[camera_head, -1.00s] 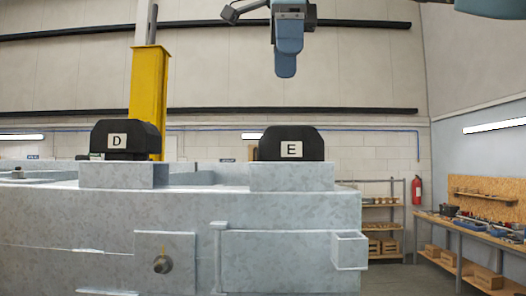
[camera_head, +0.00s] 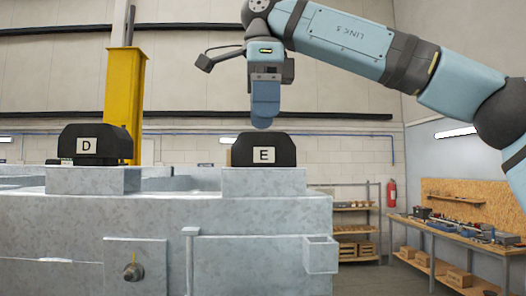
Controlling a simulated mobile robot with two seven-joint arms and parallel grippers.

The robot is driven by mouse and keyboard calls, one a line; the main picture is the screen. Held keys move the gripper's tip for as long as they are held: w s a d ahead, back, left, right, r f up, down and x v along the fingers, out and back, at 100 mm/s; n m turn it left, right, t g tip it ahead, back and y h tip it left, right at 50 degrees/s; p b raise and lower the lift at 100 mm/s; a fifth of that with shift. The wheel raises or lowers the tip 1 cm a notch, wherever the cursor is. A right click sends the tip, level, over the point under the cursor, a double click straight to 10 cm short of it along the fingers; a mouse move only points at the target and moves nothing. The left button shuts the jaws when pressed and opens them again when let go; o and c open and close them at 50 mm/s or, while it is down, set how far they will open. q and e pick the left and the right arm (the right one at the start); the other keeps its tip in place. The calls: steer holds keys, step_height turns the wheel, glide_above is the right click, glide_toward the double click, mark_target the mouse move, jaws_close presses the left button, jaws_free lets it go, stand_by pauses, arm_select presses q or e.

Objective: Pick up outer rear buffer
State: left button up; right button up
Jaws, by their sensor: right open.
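A black buffer labelled E (camera_head: 281,149) sits on a grey metal block on top of the trailer frame (camera_head: 262,215), right of centre. A second black buffer labelled D (camera_head: 112,140) sits on a similar block to the left. My right gripper (camera_head: 265,122) points down just above buffer E, its blue finger tip close over the buffer's top. From this side one finger hides the other. The gripper is open and holds nothing. Whether it touches the buffer cannot be told. My left gripper is out of view.
A yellow post (camera_head: 124,95) stands behind buffer D. A workbench (camera_head: 455,236) with tools stands along the right wall. A shelf (camera_head: 357,232) and a red fire extinguisher (camera_head: 391,194) are at the back. The space between the two buffers is clear.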

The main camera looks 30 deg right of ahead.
mark_target(263, 142)
steer(key=shift+w+f, duration=0.15)
steer(key=shift+f, duration=2.45)
steer(key=shift+a, duration=0.1)
steer(key=shift+c, duration=0.4)
steer(key=c, duration=1.1)
